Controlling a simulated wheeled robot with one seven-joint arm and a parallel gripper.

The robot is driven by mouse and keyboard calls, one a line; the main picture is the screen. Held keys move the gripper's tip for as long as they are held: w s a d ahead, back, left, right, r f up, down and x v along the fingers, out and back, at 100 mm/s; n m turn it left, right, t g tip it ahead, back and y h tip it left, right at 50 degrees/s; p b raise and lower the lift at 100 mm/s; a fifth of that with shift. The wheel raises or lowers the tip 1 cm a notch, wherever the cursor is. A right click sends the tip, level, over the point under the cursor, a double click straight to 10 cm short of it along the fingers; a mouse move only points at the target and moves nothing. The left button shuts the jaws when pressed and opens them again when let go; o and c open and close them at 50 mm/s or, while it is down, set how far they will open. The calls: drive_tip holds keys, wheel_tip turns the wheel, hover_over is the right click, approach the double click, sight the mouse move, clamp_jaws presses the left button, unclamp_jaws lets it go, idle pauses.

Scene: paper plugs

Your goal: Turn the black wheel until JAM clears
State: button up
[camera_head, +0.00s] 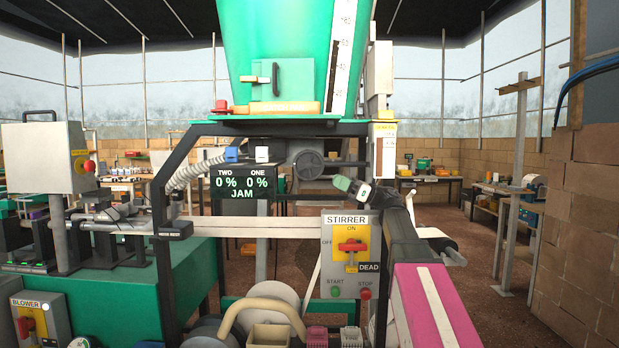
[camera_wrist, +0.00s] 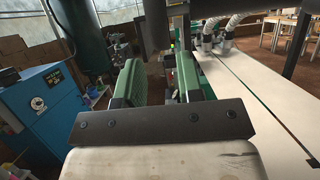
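The black wheel (camera_head: 309,165) is a dark round disc under the green hopper, in the middle of the head view. The display (camera_head: 240,188) left of it reads TWO 0 %, ONE 0 % and JAM. My gripper (camera_wrist: 160,72) shows in the wrist view with two green fingers apart and nothing visible between them. In the head view, green and white parts at the end of my arm seem to be the gripper (camera_head: 351,188), right of and below the wheel and apart from it. I cannot make out the wheel in the wrist view.
Dark frame posts (camera_head: 165,185) and a white belt (camera_head: 250,228) stand close around the wheel. The STIRRER box (camera_head: 348,255) with a red switch is below. The green hopper (camera_head: 285,50) hangs above. A blue cabinet (camera_wrist: 45,105) and a pale tabletop (camera_wrist: 260,110) flank my gripper in the wrist view.

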sight(310, 175)
drive_tip(key=x, duration=0.2)
drive_tip(key=f+x, duration=0.1)
drive_tip(key=x, duration=0.5)
drive_tip(key=shift+a+f, duration=0.35)
drive_tip(key=shift+a, duration=0.15)
drive_tip(key=shift+a+r, duration=0.25)
drive_tip(key=shift+a, duration=0.4)
clamp_jaws()
drive_tip(key=shift+d, duration=0.1)
